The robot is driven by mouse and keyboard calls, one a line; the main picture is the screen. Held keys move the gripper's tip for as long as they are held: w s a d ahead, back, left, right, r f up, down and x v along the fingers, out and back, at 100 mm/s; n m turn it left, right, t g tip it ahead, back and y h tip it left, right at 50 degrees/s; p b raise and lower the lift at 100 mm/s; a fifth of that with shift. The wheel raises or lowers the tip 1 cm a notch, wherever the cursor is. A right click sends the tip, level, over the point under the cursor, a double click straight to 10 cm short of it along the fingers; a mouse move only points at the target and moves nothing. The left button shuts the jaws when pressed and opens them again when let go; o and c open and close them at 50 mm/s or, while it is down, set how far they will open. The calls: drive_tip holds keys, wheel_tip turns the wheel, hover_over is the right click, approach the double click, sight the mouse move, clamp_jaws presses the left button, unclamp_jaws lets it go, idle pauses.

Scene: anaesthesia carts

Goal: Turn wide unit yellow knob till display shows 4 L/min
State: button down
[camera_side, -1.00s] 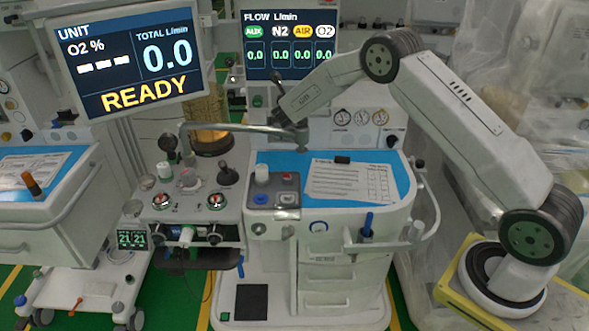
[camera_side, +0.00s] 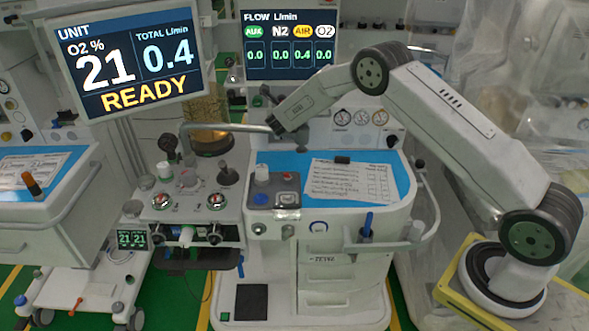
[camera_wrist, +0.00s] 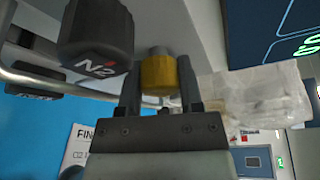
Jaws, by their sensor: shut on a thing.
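The yellow knob (camera_wrist: 158,76) shows in the wrist view, between the two fingers of my gripper (camera_wrist: 160,72). My gripper is shut on it, with a finger on each side. In the side view the flow display (camera_side: 290,45) reads 0.4 under AIR and 0.0 under AUX, N2 and O2. The unit display (camera_side: 130,60) reads O2 21 %, total 0.4 L/min and READY. In the side view I cannot make out the knob or the fingers behind the end of my arm.
A large dark knob marked N2 (camera_wrist: 95,38) is close to the left of my gripper in the wrist view. A metal rail (camera_wrist: 60,85) runs below it. The blue worktop (camera_side: 400,178) holds a paper sheet (camera_side: 348,183).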

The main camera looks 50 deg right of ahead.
drive_tip(key=shift+c, duration=1.2)
unclamp_jaws()
drive_tip(key=shift+a, duration=0.1)
drive_tip(key=v, duration=0.7)
drive_tip(key=shift+s+a, duration=0.2)
drive_tip(key=shift+a, duration=0.1)
